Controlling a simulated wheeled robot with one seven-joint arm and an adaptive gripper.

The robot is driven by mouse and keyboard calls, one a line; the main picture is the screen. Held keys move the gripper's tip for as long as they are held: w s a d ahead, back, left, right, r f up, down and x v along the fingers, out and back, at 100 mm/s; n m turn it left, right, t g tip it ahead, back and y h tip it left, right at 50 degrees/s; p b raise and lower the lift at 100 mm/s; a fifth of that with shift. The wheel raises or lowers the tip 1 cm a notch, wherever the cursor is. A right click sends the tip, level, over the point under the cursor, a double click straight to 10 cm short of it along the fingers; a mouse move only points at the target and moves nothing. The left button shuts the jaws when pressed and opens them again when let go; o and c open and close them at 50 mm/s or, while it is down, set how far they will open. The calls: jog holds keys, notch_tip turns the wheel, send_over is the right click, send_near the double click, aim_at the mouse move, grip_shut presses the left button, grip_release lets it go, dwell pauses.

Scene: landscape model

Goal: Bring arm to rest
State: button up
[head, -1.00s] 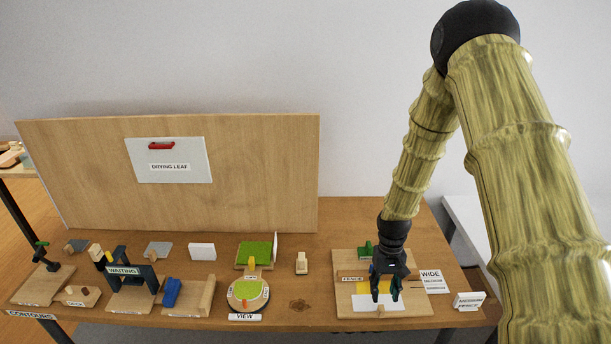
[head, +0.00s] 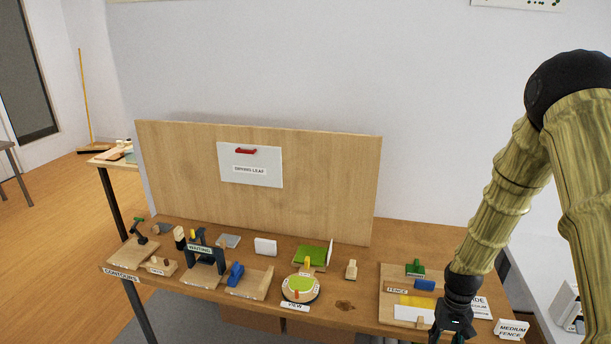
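My gripper (head: 452,328) hangs at the end of my arm, low at the right in the head view. It is over the right front part of the wooden fence board (head: 390,268). The fingers point down and are small and dark, and I cannot tell whether they are apart or together. I see nothing clearly held in them. The fence board bears a green block (head: 415,268), a blue block (head: 425,285), a yellow strip (head: 418,301) and a white plate (head: 413,314).
The wooden table (head: 345,290) bears a round view piece (head: 300,288), a green square (head: 312,254) and the waiting stand (head: 203,260). An upright wooden panel (head: 320,180) stands at the back.

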jog(key=s+a+f+n+t+b, duration=0.1)
jog(key=s+a+f+b, duration=0.1)
jog(key=s+a+f, duration=0.4)
jog(key=s+a+f+b, duration=0.2)
jog(key=s+f, duration=0.6)
jog(key=f, duration=0.2)
jog(key=s+a+f+b, duration=0.1)
jog(key=s+a+f, duration=0.1)
jog(key=s, duration=0.5)
jog(key=s+a+f+n+t+b, duration=0.1)
jog(key=s+a+f, duration=0.2)
jog(key=s, duration=0.5)
jog(key=shift+s+a+h, duration=0.15)
jog(key=shift+a+h, duration=0.15)
jog(key=shift+a, duration=0.2)
jog(key=shift+f, duration=0.1)
